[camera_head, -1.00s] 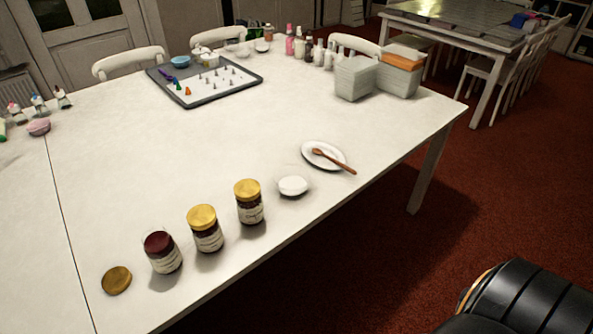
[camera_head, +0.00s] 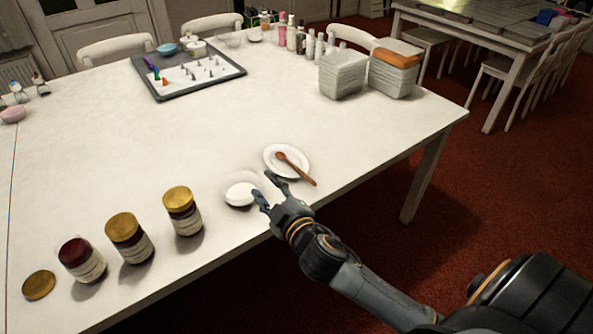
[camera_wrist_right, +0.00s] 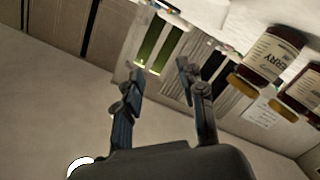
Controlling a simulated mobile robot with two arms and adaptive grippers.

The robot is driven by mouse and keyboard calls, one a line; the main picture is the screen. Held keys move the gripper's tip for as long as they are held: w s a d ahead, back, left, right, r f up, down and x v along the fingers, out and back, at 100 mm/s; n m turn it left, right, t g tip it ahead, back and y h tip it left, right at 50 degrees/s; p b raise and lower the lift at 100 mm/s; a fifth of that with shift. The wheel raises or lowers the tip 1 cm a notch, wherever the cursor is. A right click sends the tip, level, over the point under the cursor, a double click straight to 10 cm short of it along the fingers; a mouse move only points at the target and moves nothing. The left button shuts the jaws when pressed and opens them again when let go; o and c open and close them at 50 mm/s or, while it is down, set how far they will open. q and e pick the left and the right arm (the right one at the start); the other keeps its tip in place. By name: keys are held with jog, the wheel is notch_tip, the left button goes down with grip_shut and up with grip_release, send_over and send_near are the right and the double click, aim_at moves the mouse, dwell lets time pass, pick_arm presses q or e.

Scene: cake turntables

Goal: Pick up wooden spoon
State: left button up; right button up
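The wooden spoon (camera_head: 296,169) lies across a small white plate (camera_head: 272,157) near the table's right edge. Its bowl rests on the plate and its handle sticks out over the rim toward the lower right. My right gripper (camera_head: 267,187) is open and empty, just below the plate and beside a small white dish (camera_head: 240,194). In the right wrist view my gripper's fingers (camera_wrist_right: 158,85) stand apart with nothing between them. The spoon does not show in that view. My left gripper is not in view.
Jars (camera_head: 183,211) with lids stand along the near edge, left of my right gripper. A loose gold lid (camera_head: 39,285) lies at far left. White containers (camera_head: 343,75) and a grey tray (camera_head: 158,94) stand farther back. The table's middle is clear.

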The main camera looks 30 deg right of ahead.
jog(key=w+a+r+n+g+y, duration=0.1)
jog(key=a+r+n+g+y, duration=0.1)
jog(key=a+r+n+y, duration=0.65)
jog(key=w+a+r+n+g+y, duration=0.1)
jog(key=a+r+n+y, duration=0.35)
jog(key=n, duration=0.75)
jog(key=n+g+h, duration=0.7)
jog(key=g+h, duration=0.2)
jog(key=h, duration=0.4)
send_near(308, 177)
jog(key=x, duration=0.2)
jog(key=w+x, duration=0.1)
jog(key=x, duration=0.1)
jog(key=shift+s+r, duration=0.1)
jog(key=shift+r, duration=0.1)
jog(key=x, duration=0.3)
jog(key=p+x, duration=0.1)
jog(key=shift+s+f, duration=0.25)
jog(key=shift+f, duration=0.15)
jog(key=shift+w+f, duration=0.25)
jog(key=shift+f, duration=0.2)
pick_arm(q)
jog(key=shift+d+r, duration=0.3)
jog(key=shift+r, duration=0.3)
pick_arm(e)
grip_shut()
